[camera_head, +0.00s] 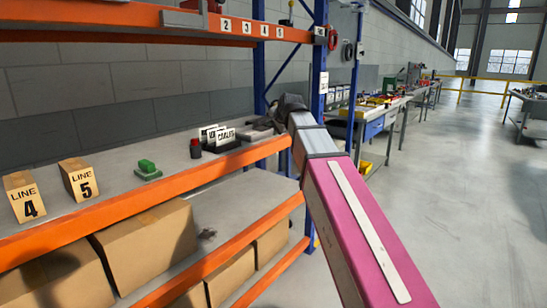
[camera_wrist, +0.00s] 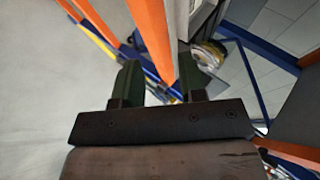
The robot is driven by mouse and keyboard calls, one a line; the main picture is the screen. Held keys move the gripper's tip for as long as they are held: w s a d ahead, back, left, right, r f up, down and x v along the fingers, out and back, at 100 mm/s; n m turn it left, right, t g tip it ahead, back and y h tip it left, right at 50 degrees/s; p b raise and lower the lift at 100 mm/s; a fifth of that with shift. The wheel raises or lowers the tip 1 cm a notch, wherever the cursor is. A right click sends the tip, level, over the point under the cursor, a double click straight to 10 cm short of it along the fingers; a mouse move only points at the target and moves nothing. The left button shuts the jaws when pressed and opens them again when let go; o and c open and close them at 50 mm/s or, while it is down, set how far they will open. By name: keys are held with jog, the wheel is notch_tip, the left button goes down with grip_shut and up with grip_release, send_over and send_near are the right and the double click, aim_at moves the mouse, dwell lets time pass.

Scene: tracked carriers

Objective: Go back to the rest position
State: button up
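My arm reaches up from the lower right of the head view, with a pink link (camera_head: 350,220) and a grey wrist section. My gripper (camera_head: 287,103) is a small dark shape at the arm's far end, by the right end of the shelf; its fingers are hard to make out there. In the wrist view my gripper (camera_wrist: 161,78) shows its two dark green fingers apart, with nothing held between them. The orange shelf beam (camera_wrist: 152,35) appears beyond the fingers. Whether anything touches the gripper cannot be told.
The grey shelf board (camera_head: 110,185) carries the LINE 4 box (camera_head: 25,197), the LINE 5 box (camera_head: 79,180), a green block (camera_head: 147,168), a red-topped dark object (camera_head: 195,148) and a black card holder (camera_head: 222,142). A blue upright (camera_head: 316,75) stands beside my wrist. Floor (camera_head: 460,200) is clear on the right.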

jog(key=s+d+f+n+g+h, duration=0.1)
jog(key=s+d+f, duration=0.15)
jog(key=f, duration=0.65)
jog(key=s+d+f+n+g, duration=0.2)
jog(key=d+f, duration=0.2)
jog(key=f, duration=0.5)
jog(key=s+d+f+n+g+h, duration=0.1)
jog(key=s+d+f, duration=0.2)
jog(key=f, duration=0.6)
jog(key=s+d+f+n+g+h, duration=0.1)
jog(key=s+d+f, duration=0.3)
jog(key=s+f, duration=0.4)
jog(key=s+d+f+n+g+h, duration=0.1)
jog(key=s+d+f+n+g, duration=0.3)
jog(key=s+f, duration=0.5)
notch_tip(320, 180, down, 4)
jog(key=shift+s+d+f+g, duration=0.1)
jog(key=shift+s+d+g, duration=0.15)
jog(key=shift+d, duration=0.3)
